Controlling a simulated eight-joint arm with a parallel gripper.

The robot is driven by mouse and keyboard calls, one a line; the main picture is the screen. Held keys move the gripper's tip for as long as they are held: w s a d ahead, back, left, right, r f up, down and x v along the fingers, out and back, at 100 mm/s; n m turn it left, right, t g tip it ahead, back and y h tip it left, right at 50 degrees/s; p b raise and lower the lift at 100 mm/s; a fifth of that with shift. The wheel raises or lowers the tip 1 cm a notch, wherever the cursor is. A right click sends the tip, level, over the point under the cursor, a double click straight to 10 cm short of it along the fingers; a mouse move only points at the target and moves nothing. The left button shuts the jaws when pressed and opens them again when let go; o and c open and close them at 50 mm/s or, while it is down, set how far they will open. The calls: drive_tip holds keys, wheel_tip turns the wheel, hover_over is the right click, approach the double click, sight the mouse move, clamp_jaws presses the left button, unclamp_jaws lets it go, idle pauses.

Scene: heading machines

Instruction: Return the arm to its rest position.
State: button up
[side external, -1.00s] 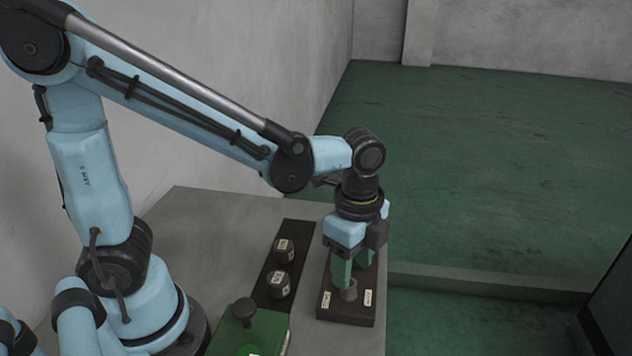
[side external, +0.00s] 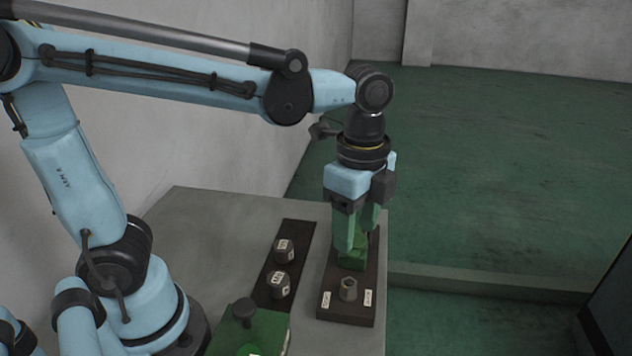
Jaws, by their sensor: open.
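My gripper (side external: 358,246) is open, with its green fingers pointing down. It hangs above the dark plate (side external: 335,312) at the right of the grey table. A grey knob (side external: 348,289) stands on that plate between two white labels, below and in front of the fingers. Nothing shows between the fingers apart from what lies behind them. A green block (side external: 352,262) on the plate is partly hidden behind the fingertips, and I cannot tell whether they touch it.
A second dark strip (side external: 300,236) to the left carries two dark knobs with white labels (side external: 284,250). A green box (side external: 252,330) with a black knob (side external: 244,311) stands at the front. The grey table (side external: 215,215) is bare at the back left.

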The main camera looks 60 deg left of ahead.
drive_tip(key=s+a+f+n+t, duration=0.1)
drive_tip(key=a+n+t, duration=0.6)
drive_tip(key=n, duration=0.8)
drive_tip(key=shift+a+f, duration=0.65)
drive_tip(key=shift+a, duration=0.8)
drive_tip(key=shift+s, duration=0.1)
